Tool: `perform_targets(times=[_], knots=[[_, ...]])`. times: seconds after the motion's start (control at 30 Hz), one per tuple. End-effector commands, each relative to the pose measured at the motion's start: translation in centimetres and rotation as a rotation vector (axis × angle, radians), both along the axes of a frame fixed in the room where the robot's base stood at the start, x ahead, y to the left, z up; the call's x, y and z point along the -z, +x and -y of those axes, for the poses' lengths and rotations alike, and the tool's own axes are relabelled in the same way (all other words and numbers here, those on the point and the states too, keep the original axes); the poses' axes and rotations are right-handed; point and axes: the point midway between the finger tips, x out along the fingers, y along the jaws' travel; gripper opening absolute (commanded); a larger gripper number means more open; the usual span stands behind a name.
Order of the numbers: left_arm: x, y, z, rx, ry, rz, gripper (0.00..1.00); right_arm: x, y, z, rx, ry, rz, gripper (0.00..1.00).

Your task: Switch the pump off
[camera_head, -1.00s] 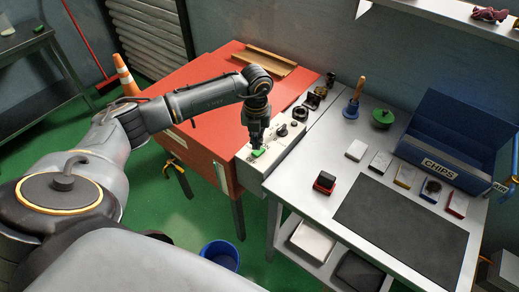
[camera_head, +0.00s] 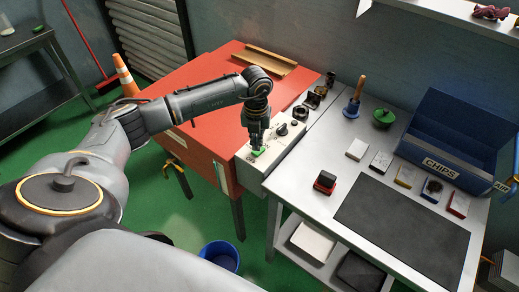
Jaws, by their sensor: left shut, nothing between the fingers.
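A light grey control panel (camera_head: 273,155) sits between the red cabinet and the metal cart. Near its front end is a green switch (camera_head: 259,151), likely the pump's; its label is too small to read. My left gripper (camera_head: 256,143) points down just above or on the green switch, shut and empty. I cannot tell if the fingertips touch it. The gripper hides part of the switch, and its setting cannot be read. A black knob (camera_head: 282,130) and other dark controls sit further back on the panel. My right gripper is not in view.
The red cabinet (camera_head: 205,75) lies left of the panel. The metal cart (camera_head: 327,125) on the right carries a dark mat (camera_head: 400,225), a black-and-red block (camera_head: 325,182), several small boxes and a blue CHIPS bin (camera_head: 455,140). A blue bucket (camera_head: 220,252) stands on the floor.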

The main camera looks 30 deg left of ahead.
Motion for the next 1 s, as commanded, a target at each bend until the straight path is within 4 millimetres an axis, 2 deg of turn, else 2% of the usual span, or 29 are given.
perform_targets(times=[1.0], knots=[[1.6, 0.0, 0.0, 0.0, 0.0, 0.0, 0.0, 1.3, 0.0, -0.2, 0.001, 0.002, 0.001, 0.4]])
